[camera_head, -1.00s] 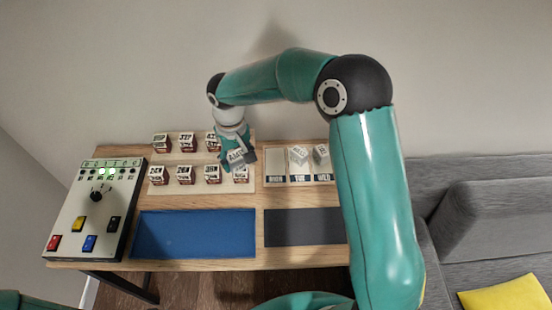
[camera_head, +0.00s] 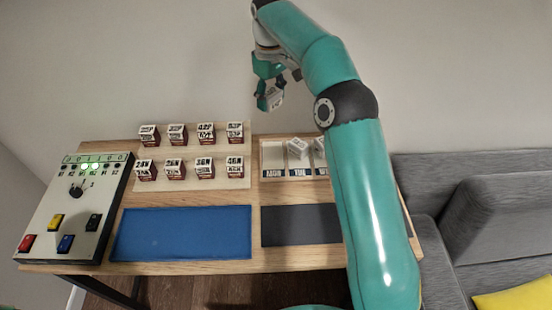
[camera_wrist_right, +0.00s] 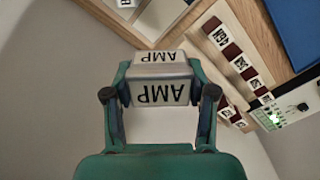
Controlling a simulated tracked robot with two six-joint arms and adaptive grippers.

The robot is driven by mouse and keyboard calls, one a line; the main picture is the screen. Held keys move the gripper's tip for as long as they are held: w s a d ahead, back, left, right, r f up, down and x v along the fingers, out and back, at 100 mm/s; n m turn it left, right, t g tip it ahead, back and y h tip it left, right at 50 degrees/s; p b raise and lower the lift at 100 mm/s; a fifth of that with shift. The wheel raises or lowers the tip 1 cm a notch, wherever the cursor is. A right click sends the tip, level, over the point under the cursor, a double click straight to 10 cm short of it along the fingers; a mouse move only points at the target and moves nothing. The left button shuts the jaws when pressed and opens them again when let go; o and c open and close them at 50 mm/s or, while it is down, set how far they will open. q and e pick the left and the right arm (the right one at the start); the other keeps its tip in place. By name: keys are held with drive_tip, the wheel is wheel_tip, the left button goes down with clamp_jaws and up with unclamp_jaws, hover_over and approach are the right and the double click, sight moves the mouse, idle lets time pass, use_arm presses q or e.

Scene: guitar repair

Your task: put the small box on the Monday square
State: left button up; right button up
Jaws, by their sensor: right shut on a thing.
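My right gripper (camera_head: 270,97) is shut on a small grey-white box (camera_head: 276,98) and holds it in the air above the back of the table. In the right wrist view the box (camera_wrist_right: 158,90) sits between both fingers and its white label reads AMP. The Monday square (camera_head: 273,158), a pale panel marked MON, is bare on the table below the gripper. My left gripper is out of view.
A pale board (camera_head: 190,148) left of the day squares carries two rows of labelled red-and-white boxes. A blue mat (camera_head: 182,233) and a dark mat (camera_head: 300,226) lie in front. A button panel (camera_head: 75,210) stands at the left. A grey sofa (camera_head: 490,210) is at the right.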

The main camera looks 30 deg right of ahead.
drive_tip(key=shift+s+d+f, duration=0.1)
drive_tip(key=shift+d+f, duration=0.1)
drive_tip(key=shift+f, duration=0.2)
wheel_tip(320, 180, down, 6)
drive_tip(key=r+b, duration=0.1)
drive_tip(key=b, duration=0.1)
hover_over(273, 155)
wheel_tip(273, 155, down, 9)
drive_tip(key=shift+f, duration=2.45)
drive_tip(key=shift+f, duration=0.15)
drive_tip(key=o, duration=1.2)
